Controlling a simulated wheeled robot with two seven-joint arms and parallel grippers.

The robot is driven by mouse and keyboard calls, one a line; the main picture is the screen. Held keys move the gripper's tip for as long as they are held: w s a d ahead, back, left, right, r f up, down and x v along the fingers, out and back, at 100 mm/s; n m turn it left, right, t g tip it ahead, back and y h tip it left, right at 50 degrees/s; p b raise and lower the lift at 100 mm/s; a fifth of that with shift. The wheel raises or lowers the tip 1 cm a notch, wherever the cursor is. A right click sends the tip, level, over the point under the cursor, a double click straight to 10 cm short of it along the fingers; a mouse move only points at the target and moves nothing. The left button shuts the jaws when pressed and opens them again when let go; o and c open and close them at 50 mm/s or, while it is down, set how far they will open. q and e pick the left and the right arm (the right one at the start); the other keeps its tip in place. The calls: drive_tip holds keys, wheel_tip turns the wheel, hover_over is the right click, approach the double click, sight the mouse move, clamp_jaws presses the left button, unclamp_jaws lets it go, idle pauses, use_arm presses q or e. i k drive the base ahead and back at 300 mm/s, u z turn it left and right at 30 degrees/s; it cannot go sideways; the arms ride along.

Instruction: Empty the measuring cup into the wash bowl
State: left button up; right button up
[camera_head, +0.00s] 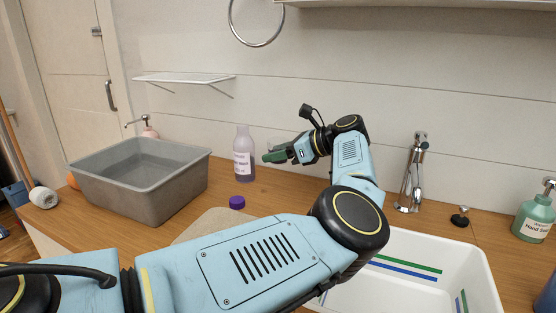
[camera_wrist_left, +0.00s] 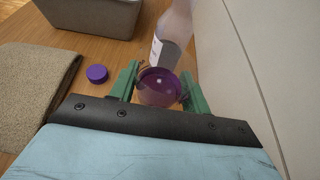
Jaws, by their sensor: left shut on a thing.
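My left gripper (camera_head: 272,156) reaches over the counter near the back wall. In the left wrist view its green fingers (camera_wrist_left: 160,86) are shut on the measuring cup (camera_wrist_left: 158,90), a small clear cup with purple liquid in it. In the head view the cup (camera_head: 275,144) is mostly hidden behind the fingers. The wash bowl (camera_head: 142,178) is a grey rectangular tub at the left of the counter, apart from the gripper; its edge shows in the left wrist view (camera_wrist_left: 95,15). My right gripper is not in view.
A labelled bottle of purple liquid (camera_head: 243,160) stands beside the gripper, with its purple cap (camera_head: 237,202) lying on the counter. A beige towel (camera_head: 203,224) lies in front. A white sink (camera_head: 462,272), a tap (camera_head: 413,172) and a green soap bottle (camera_head: 535,217) are on the right.

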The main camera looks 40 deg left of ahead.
sight(147, 181)
drive_tip(key=k, duration=1.45)
